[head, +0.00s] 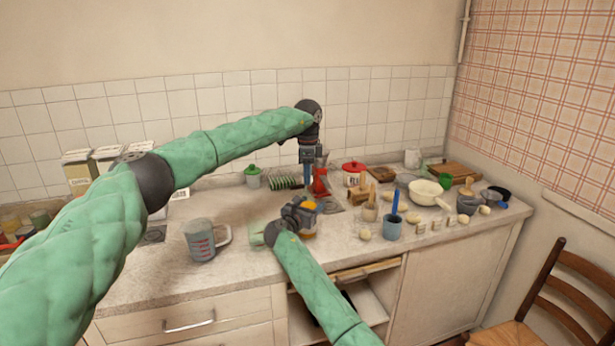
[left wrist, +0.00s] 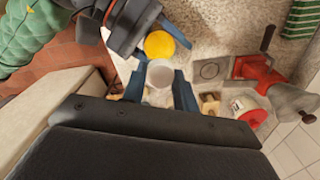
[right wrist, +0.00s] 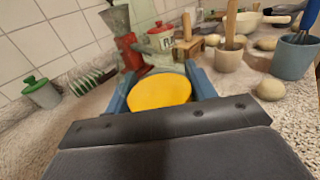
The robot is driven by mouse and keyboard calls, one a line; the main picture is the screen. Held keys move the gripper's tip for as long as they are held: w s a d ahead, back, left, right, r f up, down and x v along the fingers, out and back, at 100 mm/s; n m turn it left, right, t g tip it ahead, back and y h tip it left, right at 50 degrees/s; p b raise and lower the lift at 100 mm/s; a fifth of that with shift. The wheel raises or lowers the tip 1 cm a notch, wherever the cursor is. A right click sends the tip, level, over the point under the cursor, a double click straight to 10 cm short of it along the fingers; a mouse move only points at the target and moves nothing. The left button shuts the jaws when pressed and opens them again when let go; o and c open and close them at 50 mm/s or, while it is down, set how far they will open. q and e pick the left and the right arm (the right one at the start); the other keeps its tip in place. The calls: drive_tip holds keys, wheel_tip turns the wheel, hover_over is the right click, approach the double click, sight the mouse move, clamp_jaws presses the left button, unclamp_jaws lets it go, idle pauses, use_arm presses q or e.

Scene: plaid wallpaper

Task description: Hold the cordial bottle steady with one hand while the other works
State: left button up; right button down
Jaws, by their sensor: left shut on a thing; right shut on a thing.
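My left gripper (head: 308,178) points down, higher and behind the right one. It is shut on a pale round thing (left wrist: 160,75), possibly a cap, seen apart from the yellow top. The left gripper does not show in the right wrist view.
A red grinder (head: 320,184) stands close behind the left gripper, with a red-lidded pot (head: 353,177) beyond it. A measuring jug (head: 201,241) stands left on the worktop. A blue cup (head: 393,230) and several pale lumps are at right. Worktop left of the right gripper is fairly clear.

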use_arm(q)
drive_tip(key=shift+r, duration=0.65)
drive_tip(key=shift+r, duration=2)
use_arm(e)
drive_tip(key=shift+c, duration=2.1)
unclamp_jaws()
use_arm(q)
drive_tip(key=shift+f, duration=0.1)
use_arm(e)
drive_tip(key=shift+s, duration=0.1)
